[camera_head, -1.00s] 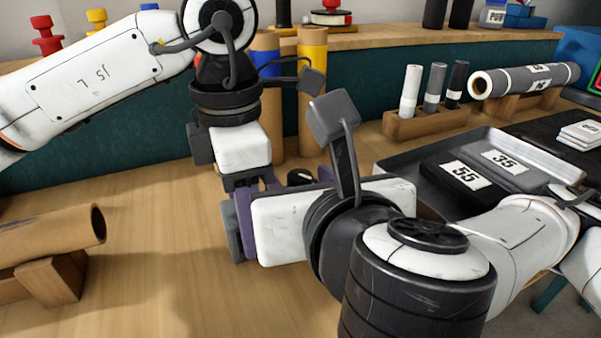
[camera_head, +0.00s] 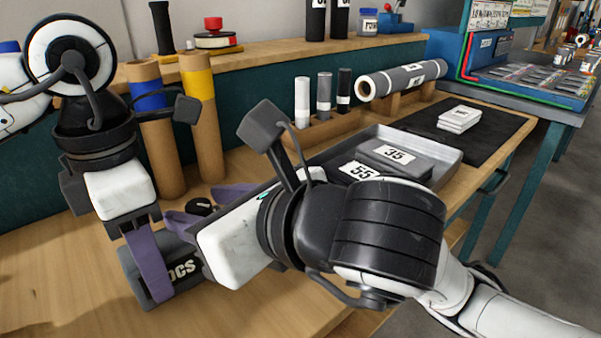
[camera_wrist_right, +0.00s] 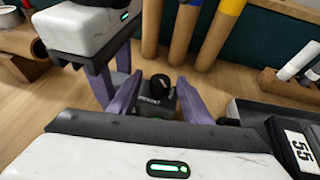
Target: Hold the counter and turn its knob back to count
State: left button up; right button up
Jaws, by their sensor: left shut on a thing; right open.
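The counter (camera_head: 182,270) is a dark grey box with white "PCS" lettering, low on the left in the head view. My left gripper (camera_head: 150,268) is shut on it, a purple finger across its lettered face. A round black knob (camera_head: 199,208) stands on its top; it also shows in the right wrist view (camera_wrist_right: 160,84). My right gripper (camera_wrist_right: 158,92) is open, its purple fingers on either side of the knob with visible gaps. In the head view, my right gripper's white body hides part of the counter. I cannot tell whether the counter touches the table.
Cardboard tubes with a blue (camera_head: 150,94) and a yellow band (camera_head: 198,86) stand behind the grippers. A metal tray (camera_head: 440,155) holds dark blocks marked 35 and 55. A grey roll (camera_head: 400,78) lies on a wooden stand. Bare tabletop (camera_head: 50,270) lies at left.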

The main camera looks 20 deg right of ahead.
jog(key=shift+w+d+n+g+y, duration=0.15)
jog(key=shift+n+g+y, duration=0.2)
jog(key=shift+n+y, duration=0.25)
jog(key=shift+w+d+n+g+y, duration=0.15)
jog(key=shift+n+g+y, duration=0.2)
jog(key=shift+n+y, duration=0.2)
jog(key=n+g+y, duration=0.1)
jog(key=n, duration=0.1)
jog(key=n+g+y, duration=0.2)
jog(key=shift+w+d+g, duration=0.15)
jog(key=shift+g, duration=0.15)
jog(key=v, duration=1.2)
jog(key=shift+n, duration=0.25)
